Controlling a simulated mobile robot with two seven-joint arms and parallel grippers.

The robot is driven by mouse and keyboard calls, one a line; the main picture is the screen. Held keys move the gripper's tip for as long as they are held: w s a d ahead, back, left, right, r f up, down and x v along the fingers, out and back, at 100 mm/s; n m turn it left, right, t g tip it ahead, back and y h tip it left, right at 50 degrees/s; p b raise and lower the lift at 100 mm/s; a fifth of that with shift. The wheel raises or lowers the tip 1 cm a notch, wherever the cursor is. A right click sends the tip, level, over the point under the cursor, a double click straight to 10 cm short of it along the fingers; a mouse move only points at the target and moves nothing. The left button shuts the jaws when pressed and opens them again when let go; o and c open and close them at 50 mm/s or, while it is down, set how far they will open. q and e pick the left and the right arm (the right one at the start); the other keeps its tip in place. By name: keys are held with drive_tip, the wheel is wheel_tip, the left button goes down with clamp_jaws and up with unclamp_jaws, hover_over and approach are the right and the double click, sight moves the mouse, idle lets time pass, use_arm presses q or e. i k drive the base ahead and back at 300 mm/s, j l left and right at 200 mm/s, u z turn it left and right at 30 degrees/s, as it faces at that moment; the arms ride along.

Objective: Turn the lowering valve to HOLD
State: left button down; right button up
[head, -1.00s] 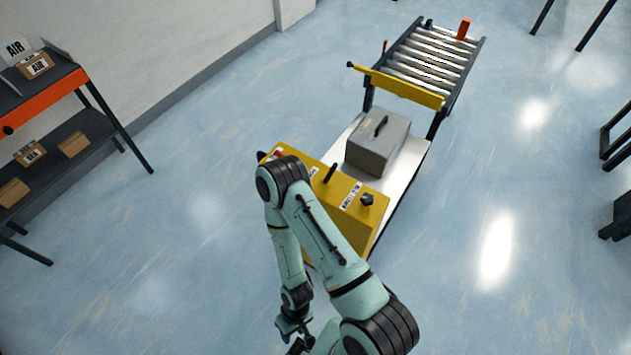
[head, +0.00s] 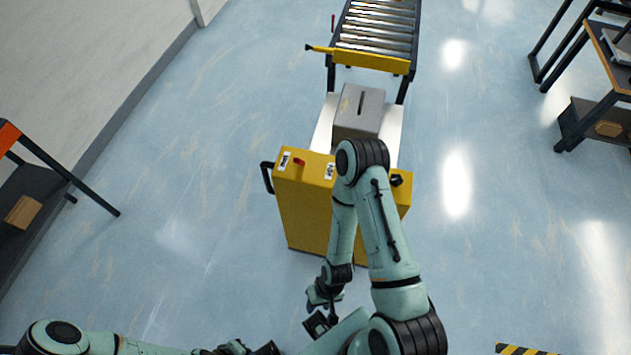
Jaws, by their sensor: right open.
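The yellow control cabinet (head: 303,205) stands in front of me in the head view. Its top carries a small red lever (head: 299,162), white labels too small to read, and a black knob (head: 397,180) at the right. I cannot tell which control is the lowering valve or its setting; my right arm covers part of the top. My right gripper (head: 318,321) is open and empty, low in front of the cabinet, apart from it. My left gripper (head: 264,349) is at the bottom edge, partly cut off, its jaws unclear.
A grey box with a handle slot (head: 357,112) sits on the white platform (head: 392,130) behind the cabinet. Beyond it is a roller conveyor (head: 378,30) with a yellow end bar (head: 365,60). Shelves stand at far left and right. Blue floor is clear on both sides.

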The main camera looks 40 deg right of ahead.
sight(396, 180)
drive_tip(key=i+j+z, duration=0.15)
drive_tip(key=z, duration=0.25)
drive_tip(key=i+j+z, duration=0.1)
drive_tip(key=j+z, duration=0.15)
drive_tip(key=z, duration=0.2)
drive_tip(key=i+j+z, duration=0.1)
drive_tip(key=j+z, duration=0.3)
drive_tip(key=i+j+z, duration=0.1)
drive_tip(key=j+z, duration=0.75)
drive_tip(key=k+j, duration=0.1)
drive_tip(key=k, duration=0.5)
drive_tip(key=z, duration=0.05)
